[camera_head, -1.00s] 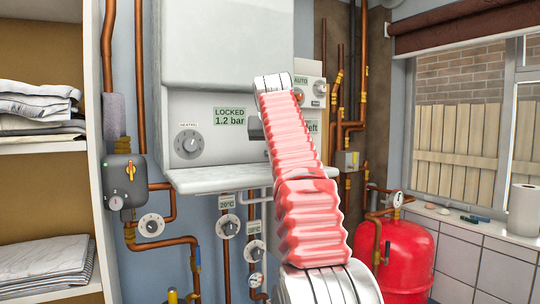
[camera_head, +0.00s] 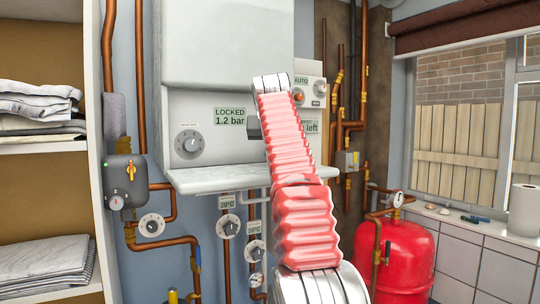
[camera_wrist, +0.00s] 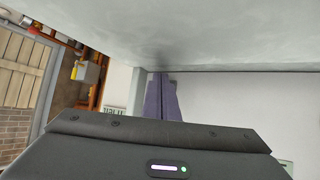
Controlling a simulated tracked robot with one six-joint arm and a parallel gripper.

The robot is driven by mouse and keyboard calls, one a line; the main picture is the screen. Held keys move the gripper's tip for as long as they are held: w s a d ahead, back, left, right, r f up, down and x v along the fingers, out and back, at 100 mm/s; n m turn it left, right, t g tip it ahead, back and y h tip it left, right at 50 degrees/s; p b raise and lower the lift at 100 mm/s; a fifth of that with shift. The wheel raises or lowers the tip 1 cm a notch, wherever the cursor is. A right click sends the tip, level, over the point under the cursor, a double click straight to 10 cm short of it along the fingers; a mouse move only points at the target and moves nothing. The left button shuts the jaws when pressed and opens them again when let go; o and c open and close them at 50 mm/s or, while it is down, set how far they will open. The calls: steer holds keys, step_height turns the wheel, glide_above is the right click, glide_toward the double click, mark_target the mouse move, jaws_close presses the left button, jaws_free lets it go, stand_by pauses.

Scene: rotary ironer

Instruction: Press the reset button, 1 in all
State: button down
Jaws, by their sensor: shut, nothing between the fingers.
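The white boiler-like unit (camera_head: 215,60) fills the middle of the head view, with a green display (camera_head: 230,117) reading "LOCKED 1.2 bar" and a round dial (camera_head: 189,143). I cannot make out the reset button; my arm covers part of the front panel. My gripper is mostly hidden behind my arm in the head view. In the wrist view, turned upside down, my gripper's purple-grey fingers (camera_wrist: 161,98) are together and empty, in front of the white panel (camera_wrist: 235,105). I cannot tell whether they touch it.
A pale shelf (camera_head: 215,180) juts out below the panel; its surface fills the top of the wrist view. A side panel carries an orange lamp (camera_head: 298,96). Copper pipes and gauges (camera_head: 151,225) hang below. A red tank (camera_head: 404,262) stands right, linen shelves (camera_head: 45,145) left.

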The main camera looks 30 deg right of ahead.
stand_by(0.5)
steer(key=shift+s, duration=0.45)
steer(key=shift+s+a, duration=0.15)
steer(key=shift+s, duration=2.35)
steer(key=shift+a, duration=0.15)
